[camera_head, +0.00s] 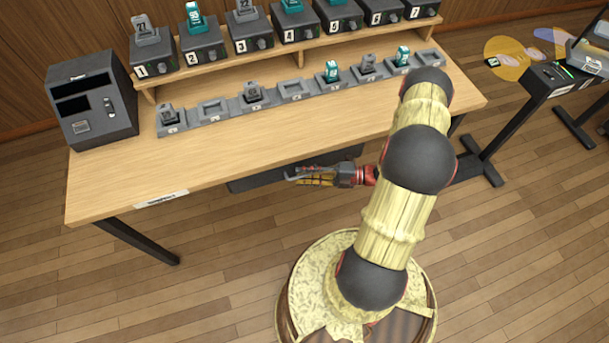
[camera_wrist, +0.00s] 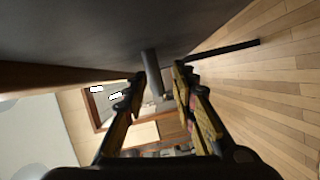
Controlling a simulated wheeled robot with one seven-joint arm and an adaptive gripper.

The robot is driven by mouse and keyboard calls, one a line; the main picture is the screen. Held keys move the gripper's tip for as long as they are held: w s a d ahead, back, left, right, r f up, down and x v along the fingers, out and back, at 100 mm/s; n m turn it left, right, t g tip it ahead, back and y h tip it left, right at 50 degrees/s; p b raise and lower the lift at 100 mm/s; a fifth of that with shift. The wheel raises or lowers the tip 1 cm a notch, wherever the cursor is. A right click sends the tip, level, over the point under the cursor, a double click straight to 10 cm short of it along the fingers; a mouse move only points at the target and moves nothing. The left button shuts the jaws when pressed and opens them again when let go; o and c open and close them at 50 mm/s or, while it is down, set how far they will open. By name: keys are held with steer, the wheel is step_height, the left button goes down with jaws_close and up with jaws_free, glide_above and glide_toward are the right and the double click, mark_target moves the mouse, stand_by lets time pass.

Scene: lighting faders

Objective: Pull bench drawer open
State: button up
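The bench drawer (camera_head: 243,184) is a dark grey box under the front edge of the wooden bench. Its dark front (camera_wrist: 90,25) fills the top of the wrist view. A grey bar handle (camera_wrist: 153,73) stands out from that front. My gripper (camera_head: 290,176) is below the bench's front edge, at the drawer. In the wrist view my gripper (camera_wrist: 160,76) is open, with one finger on each side of the handle. Gaps show between handle and fingers, so it does not look gripped. The handle is not clear in the head view.
The wooden bench (camera_head: 110,184) carries a dark console (camera_head: 92,100), a row of docks (camera_head: 212,110) and a raised shelf with numbered boxes (camera_head: 155,58). A black bench leg (camera_head: 140,241) stands at left. The floor (camera_head: 190,290) in front is clear.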

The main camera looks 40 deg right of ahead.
steer(key=c, duration=0.3)
steer(key=c, duration=0.4)
jaws_close()
stand_by(0.3)
